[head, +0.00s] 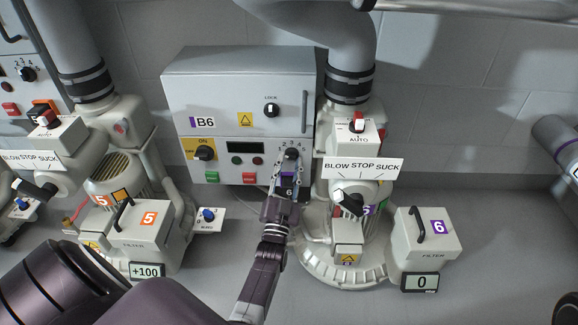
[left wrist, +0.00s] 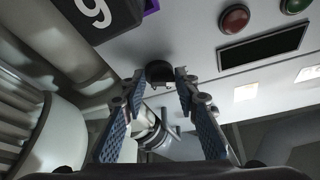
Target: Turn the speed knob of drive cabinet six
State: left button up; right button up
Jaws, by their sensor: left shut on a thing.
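Drive cabinet six is the pale grey box labelled B6 (head: 232,88) in the middle of the head view. Its speed knob (head: 291,155), dark with a numbered scale above it, is at the lower right of the front panel. My left gripper (head: 289,171) reaches up to it from below. In the left wrist view the dark knob (left wrist: 159,71) lies between the two fingertips of my left gripper (left wrist: 160,80), which are shut on it. The fingers partly hide the knob's sides, and its exact setting is hard to read. My right gripper is not in view.
The cabinet also has a lock knob (head: 271,109), an ON switch (head: 205,153), a green button (head: 212,176) and a red button (head: 250,178). Blower six with its BLOW STOP SUCK plate (head: 362,168) stands close on the right. Filter five (head: 142,235) is at left.

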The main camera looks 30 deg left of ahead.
pick_arm(q)
jog(key=shift+a+r+n+y, duration=0.3)
jog(key=shift+a+r, duration=0.1)
jog(key=o, duration=1)
jog(key=shift+s+a, duration=0.1)
jog(key=shift+f, duration=0.1)
jog(key=shift+d+f, duration=0.2)
jog(key=shift+d, duration=0.1)
